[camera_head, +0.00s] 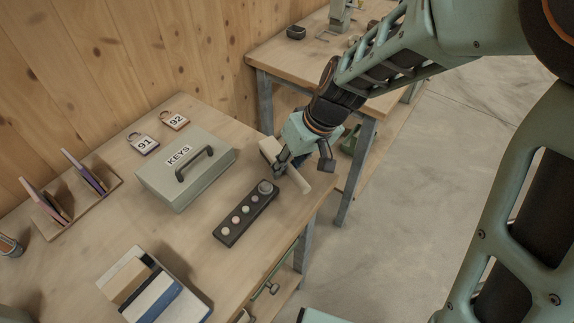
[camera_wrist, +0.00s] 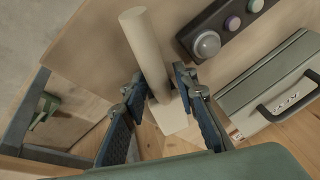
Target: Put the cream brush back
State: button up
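The cream brush (camera_head: 298,179) is at my gripper, near the right corner of the workbench. In the wrist view, its round handle (camera_wrist: 145,50) runs up between the fingers, and its wider, paler head (camera_wrist: 172,118) lies back toward the palm. My gripper (camera_wrist: 158,83) has one finger on each side of the handle, close against it, and looks shut on it. In the head view, my gripper (camera_head: 285,166) hides part of the brush. I cannot tell whether the brush touches the bench top.
A dark strip with several round knobs (camera_head: 246,212) lies beside the brush. Books (camera_head: 150,290) lie in front. A second bench (camera_head: 300,62) stands behind.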

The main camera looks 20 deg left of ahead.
jog(key=shift+o, duration=0.3)
jog(key=shift+r+p, duration=0.25)
jog(key=shift+p, duration=0.05)
jog(key=v, duration=1.1)
jog(key=shift+d+r+p, duration=0.2)
jog(key=shift+r+p, duration=0.1)
jog(key=shift+r, duration=0.05)
